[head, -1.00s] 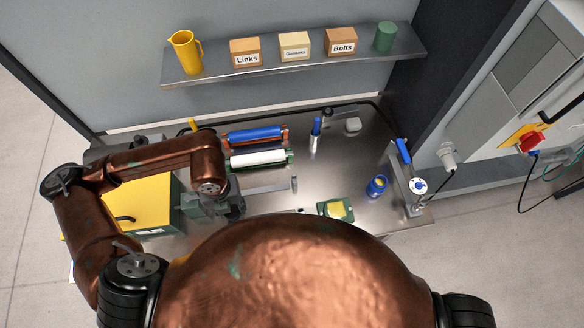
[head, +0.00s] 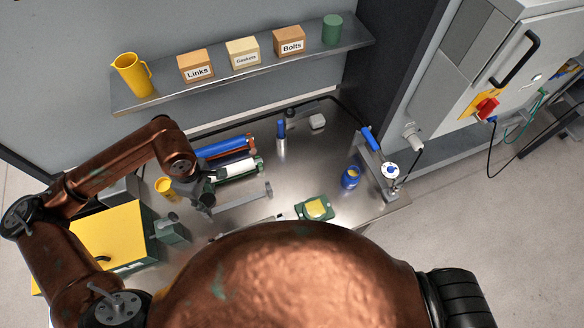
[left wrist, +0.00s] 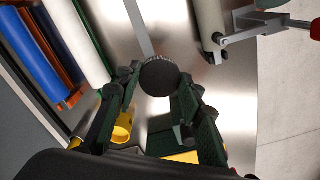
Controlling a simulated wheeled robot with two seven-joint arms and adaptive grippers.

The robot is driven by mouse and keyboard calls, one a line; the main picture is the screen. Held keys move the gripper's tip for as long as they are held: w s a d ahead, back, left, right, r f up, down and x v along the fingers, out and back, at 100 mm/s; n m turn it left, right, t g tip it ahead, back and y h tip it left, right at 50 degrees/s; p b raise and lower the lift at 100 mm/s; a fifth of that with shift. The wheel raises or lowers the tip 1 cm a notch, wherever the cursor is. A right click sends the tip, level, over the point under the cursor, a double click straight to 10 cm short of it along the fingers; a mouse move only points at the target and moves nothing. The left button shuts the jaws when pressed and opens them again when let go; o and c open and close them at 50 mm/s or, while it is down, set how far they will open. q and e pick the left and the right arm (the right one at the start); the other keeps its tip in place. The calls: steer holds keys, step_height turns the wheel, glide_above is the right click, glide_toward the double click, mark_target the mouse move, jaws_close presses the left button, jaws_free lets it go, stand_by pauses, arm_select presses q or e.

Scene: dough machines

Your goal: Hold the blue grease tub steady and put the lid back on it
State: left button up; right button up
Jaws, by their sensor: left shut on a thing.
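The blue grease tub (head: 350,178) stands upright on the right part of the steel bench, left of the bracket with the blue handle. No gripper touches it. My left gripper (head: 204,204) is over the left part of the bench, in front of the rollers and well left of the tub. In the left wrist view it is shut on a dark round thing (left wrist: 158,75) between its fingertips. I cannot tell for certain whether that is the lid. My right gripper is not in view.
A blue roller (head: 222,146) and a white roller lie behind my left gripper. A yellow cup (head: 166,188) and yellow box (head: 112,236) are left. A green tray with a yellow piece (head: 314,208) lies before the tub. Bare steel (head: 300,170) lies between.

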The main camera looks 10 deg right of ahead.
arm_select(q)
steer(key=m, duration=0.2)
steer(key=w+m, duration=0.1)
steer(key=m, duration=0.1)
steer(key=w+m, duration=0.1)
steer(key=m, duration=0.1)
steer(key=shift+w+r+m, duration=0.2)
steer(key=shift+r+m, duration=0.15)
steer(key=shift+m, duration=0.05)
steer(key=m, duration=0.2)
steer(key=w+m, duration=0.1)
steer(key=m, duration=0.2)
steer(key=w+m, duration=0.1)
steer(key=m, duration=0.1)
steer(key=shift+w+a+r+b, duration=0.15)
steer(key=shift+r+b, duration=0.2)
steer(key=shift+r, duration=0.05)
steer(key=shift+a, duration=0.1)
